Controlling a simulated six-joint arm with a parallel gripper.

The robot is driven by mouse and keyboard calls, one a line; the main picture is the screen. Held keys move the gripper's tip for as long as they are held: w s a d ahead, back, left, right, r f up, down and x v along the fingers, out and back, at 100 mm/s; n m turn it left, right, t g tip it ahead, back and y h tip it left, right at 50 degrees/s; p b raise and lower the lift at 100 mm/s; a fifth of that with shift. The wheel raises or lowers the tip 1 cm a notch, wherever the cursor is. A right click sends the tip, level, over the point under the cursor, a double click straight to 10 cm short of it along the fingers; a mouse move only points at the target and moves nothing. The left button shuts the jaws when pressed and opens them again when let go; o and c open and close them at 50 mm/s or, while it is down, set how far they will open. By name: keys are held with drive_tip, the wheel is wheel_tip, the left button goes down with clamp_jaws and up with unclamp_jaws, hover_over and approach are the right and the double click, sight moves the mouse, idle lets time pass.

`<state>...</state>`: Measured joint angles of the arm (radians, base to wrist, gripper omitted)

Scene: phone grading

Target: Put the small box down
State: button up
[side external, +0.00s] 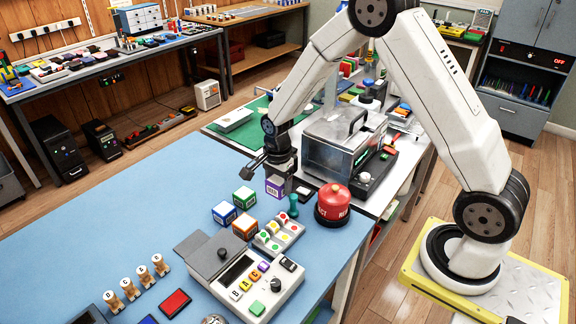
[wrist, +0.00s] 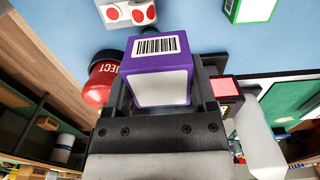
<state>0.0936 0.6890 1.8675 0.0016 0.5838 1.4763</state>
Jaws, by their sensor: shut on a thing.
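My gripper (side external: 281,174) is shut on a small purple box (side external: 275,187) with white labels. In the wrist view the purple box (wrist: 157,72) sits between the two fingers, with a barcode on its upper face. In the side view it is over the far end of the blue table (side external: 140,210), near the other boxes. I cannot tell whether it touches the table.
A red dome button (side external: 333,203) stands right of the gripper, with a teal peg (side external: 293,205) beside it. A tray with coloured dots (side external: 278,235) and a grey console (side external: 243,280) lie nearer. A metal machine (side external: 340,145) stands behind. The table's left part is clear.

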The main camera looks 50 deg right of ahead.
drive_tip(key=s+a+r, duration=0.2)
drive_tip(key=s, duration=0.8)
drive_tip(key=shift+r, duration=0.4)
drive_tip(key=shift+a, duration=0.1)
drive_tip(key=w+f, duration=0.1)
drive_tip(key=w, duration=0.1)
drive_tip(key=w+f, duration=0.1)
drive_tip(key=w, duration=0.2)
drive_tip(key=w+f, duration=0.1)
drive_tip(key=w, duration=0.2)
drive_tip(key=shift+w+d+f, duration=0.2)
drive_tip(key=shift+w+f, duration=0.05)
drive_tip(key=shift+f, duration=0.15)
hover_over(265, 216)
drive_tip(key=shift+s+d+f, duration=0.1)
drive_tip(key=shift+f, duration=1.3)
drive_tip(key=shift+s+f, duration=0.1)
drive_tip(key=shift+f, duration=1.3)
drive_tip(key=shift+w+f, duration=0.25)
drive_tip(key=shift+f, duration=1.55)
drive_tip(key=shift+f, duration=0.2)
